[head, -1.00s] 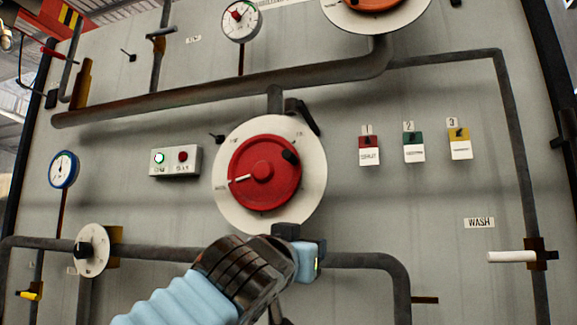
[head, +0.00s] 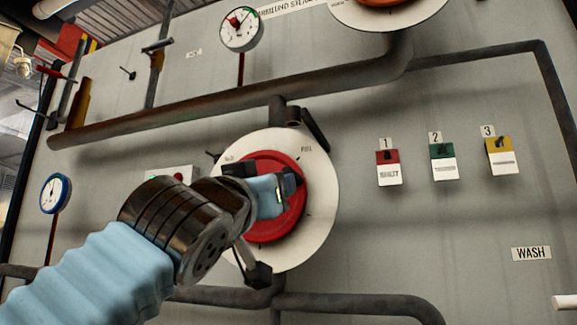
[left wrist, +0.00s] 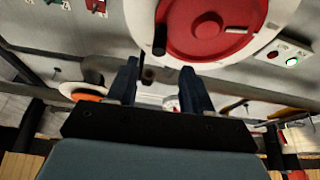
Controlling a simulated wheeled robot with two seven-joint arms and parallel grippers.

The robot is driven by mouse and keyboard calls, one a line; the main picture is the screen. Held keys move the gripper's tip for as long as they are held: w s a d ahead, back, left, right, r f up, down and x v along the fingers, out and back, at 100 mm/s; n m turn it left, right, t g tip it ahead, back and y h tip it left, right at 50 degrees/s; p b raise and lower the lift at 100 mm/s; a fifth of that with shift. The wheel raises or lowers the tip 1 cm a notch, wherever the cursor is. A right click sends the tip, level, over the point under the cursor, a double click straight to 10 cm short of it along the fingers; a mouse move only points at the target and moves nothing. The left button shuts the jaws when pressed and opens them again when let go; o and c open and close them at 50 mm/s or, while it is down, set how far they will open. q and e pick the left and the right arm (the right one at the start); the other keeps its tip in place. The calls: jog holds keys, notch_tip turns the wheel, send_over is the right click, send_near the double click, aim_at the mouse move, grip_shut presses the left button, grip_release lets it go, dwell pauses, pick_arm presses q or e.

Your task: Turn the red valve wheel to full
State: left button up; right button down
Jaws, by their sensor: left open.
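The red valve wheel (head: 275,229) sits on a round white dial (head: 320,225) on the grey panel, with a FULL mark at the dial's upper right. My left gripper (head: 267,178) is open in front of the wheel and covers much of it, including the hub. In the left wrist view the red wheel (left wrist: 205,32) is beyond the two dark fingers of the left gripper (left wrist: 159,72). The wheel's black knob (left wrist: 160,40) lies in line with the gap between them, past the tips. Contact cannot be told. My right gripper is out of view.
A thick pipe (head: 200,108) crosses above the dial, and another pipe (head: 350,302) runs below it. Red (head: 388,160), green (head: 442,151) and yellow (head: 499,145) tags hang at the right. A blue-rimmed gauge (head: 55,193) is at the left.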

pick_arm(q)
jog(key=p+x, duration=0.6)
jog(key=x, duration=0.3)
jog(key=shift+w, duration=0.15)
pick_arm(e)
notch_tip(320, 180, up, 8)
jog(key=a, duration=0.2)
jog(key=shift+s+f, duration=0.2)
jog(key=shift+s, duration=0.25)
pick_arm(q)
jog(key=shift+r, duration=0.1)
jog(key=shift+c, duration=0.5)
grip_shut()
